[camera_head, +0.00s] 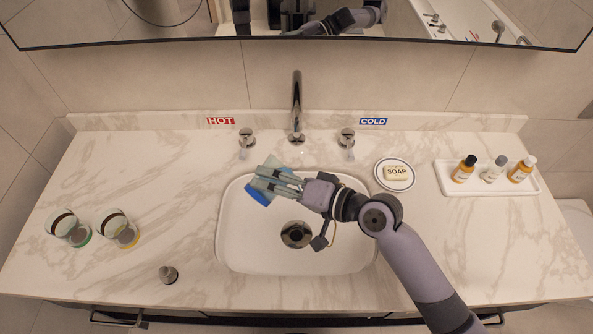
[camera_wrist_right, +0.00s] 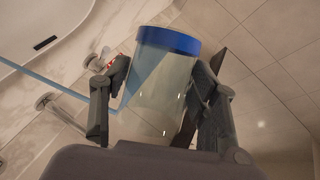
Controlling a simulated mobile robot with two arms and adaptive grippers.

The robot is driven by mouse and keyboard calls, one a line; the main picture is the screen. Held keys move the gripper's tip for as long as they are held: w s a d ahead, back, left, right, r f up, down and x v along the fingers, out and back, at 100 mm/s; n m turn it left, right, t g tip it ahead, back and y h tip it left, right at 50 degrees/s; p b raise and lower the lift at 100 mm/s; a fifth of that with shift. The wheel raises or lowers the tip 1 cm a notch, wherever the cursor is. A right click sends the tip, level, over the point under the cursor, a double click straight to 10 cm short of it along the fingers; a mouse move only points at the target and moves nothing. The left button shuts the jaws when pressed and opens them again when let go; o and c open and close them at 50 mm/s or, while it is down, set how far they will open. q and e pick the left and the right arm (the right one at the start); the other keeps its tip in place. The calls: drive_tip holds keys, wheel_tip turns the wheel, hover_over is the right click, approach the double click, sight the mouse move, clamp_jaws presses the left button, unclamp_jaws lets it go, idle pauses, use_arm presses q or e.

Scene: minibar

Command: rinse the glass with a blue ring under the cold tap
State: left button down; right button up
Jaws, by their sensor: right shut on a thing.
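My right gripper (camera_head: 268,179) is over the left back part of the sink (camera_head: 345,245), shut on the glass with a blue ring (camera_head: 258,196). The fingers hide much of the glass in the head view. In the right wrist view the clear glass (camera_wrist_right: 158,90) is held between both fingers, its blue ring at the far end. A pale blue streak runs beside it; I cannot tell what it is. The tap spout (camera_head: 297,105) stands behind the sink, to the right of the glass. The cold handle (camera_head: 347,137) is at the spout's right, below the COLD label (camera_head: 373,121).
The hot handle (camera_head: 247,137) is left of the spout. A soap dish (camera_head: 394,185) and a bottle tray (camera_head: 490,191) are at right. A drain stopper (camera_head: 168,274) stands front left.

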drive_tip(key=shift+w+d+r+m+y+b, duration=0.1)
drive_tip(key=shift+r+m+y+b, duration=0.3)
drive_tip(key=shift+m, duration=0.1)
idle(0.7)
drive_tip(key=shift+w+d+r+m+y, duration=0.3)
drive_tip(key=shift+w+d+m+y, duration=0.1)
drive_tip(key=shift+w+d+m, duration=0.2)
idle(0.8)
drive_tip(key=shift+r+m, duration=0.25)
drive_tip(key=shift+m, duration=0.15)
idle(0.5)
